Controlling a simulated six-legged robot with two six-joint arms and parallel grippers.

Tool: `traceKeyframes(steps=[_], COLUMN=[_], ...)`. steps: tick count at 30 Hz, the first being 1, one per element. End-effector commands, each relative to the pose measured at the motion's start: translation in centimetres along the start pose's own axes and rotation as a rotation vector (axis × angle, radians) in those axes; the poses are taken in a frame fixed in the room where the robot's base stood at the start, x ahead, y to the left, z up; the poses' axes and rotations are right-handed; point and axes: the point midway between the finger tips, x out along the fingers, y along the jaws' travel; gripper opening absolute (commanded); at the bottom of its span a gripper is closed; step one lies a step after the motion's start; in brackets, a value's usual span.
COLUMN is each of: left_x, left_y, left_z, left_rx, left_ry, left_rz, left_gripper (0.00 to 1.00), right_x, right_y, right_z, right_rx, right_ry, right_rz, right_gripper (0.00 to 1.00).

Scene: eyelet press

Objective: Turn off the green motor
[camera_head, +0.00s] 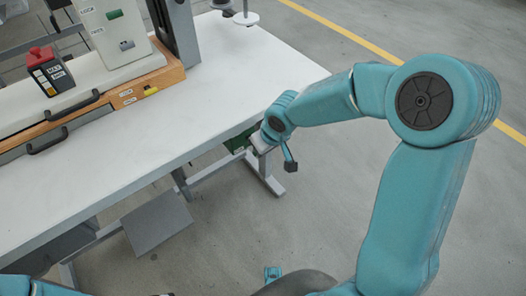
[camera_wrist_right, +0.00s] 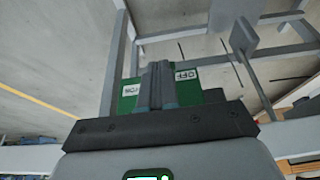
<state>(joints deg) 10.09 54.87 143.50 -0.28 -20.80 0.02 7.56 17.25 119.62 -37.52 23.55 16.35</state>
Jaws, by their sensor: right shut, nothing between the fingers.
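The green motor box (camera_head: 240,141) is under the front edge of the white table, mostly hidden by the tabletop and my right wrist. In the right wrist view its green face (camera_wrist_right: 213,77) shows on both sides of my fingers. It has a white OFF label (camera_wrist_right: 186,74) on the right and another white label (camera_wrist_right: 131,90) on the left, both upside down. My right gripper (camera_wrist_right: 158,68) is shut and empty, in front of the face between the two labels. I cannot tell whether the fingertips touch it. My left gripper is not in view.
The white tabletop (camera_head: 220,85) is clear in its middle. A wooden-based press (camera_head: 150,85) with a red-topped box (camera_head: 48,70) stands at the back left. Grey table legs and a grey plate (camera_head: 157,221) are below. The floor at right is open.

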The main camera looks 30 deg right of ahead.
Motion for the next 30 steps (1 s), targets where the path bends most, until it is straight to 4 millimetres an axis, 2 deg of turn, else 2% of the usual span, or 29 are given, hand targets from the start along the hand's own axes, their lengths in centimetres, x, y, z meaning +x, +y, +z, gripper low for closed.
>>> traceKeyframes(steps=[6,23,30], left_x=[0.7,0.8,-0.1], left_y=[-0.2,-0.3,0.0], left_z=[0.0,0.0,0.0], left_rx=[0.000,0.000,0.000], left_ry=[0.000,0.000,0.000], left_rz=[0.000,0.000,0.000], left_gripper=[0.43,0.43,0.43], right_x=[0.4,0.5,-0.6], right_y=[-0.1,-0.1,-0.1], right_z=[0.4,0.7,0.2], right_rx=[-0.001,-0.001,-0.002], right_ry=[-0.002,-0.010,-0.007], right_rz=[-0.001,-0.002,-0.002], right_gripper=[0.00,0.00,0.00])
